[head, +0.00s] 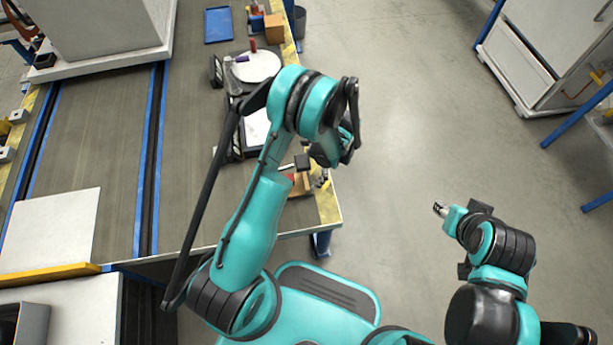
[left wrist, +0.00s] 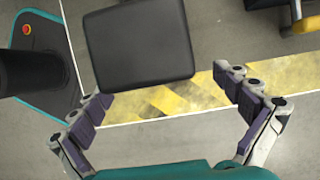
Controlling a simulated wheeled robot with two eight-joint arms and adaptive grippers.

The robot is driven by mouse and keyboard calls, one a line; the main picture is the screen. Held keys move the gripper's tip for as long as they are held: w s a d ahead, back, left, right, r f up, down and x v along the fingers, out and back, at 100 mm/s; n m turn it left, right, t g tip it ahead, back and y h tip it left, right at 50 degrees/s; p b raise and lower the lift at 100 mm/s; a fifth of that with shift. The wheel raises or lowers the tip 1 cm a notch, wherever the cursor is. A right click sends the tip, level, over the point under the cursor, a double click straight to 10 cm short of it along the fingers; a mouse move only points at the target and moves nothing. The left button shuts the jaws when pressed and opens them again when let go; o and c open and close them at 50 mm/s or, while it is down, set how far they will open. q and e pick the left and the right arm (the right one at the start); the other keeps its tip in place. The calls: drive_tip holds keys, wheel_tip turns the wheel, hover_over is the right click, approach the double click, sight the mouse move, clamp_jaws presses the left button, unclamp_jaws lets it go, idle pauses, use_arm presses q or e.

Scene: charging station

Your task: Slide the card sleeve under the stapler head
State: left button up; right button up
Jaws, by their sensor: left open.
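My left gripper (left wrist: 163,86) is open, its two purple-padded fingers spread wide in the left wrist view. A dark grey flat-faced block (left wrist: 140,45) lies just beyond the fingertips and partly between them; I cannot tell whether it is the card sleeve. In the head view my left arm reaches over the table's right edge, and its wrist hides much of the spot below. A small dark block (head: 302,161) shows there beside the wrist. I cannot make out the stapler head for certain. My right gripper (head: 440,209) is over open floor, too small to read.
The work table (head: 190,140) has a yellow-striped right edge. A blue tray (head: 218,25), a white disc (head: 259,67) and a brown box (head: 273,28) stand towards its far end. A white panel (head: 50,230) lies at left.

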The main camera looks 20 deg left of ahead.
use_arm(q)
drive_tip(key=v, duration=0.6)
idle(0.3)
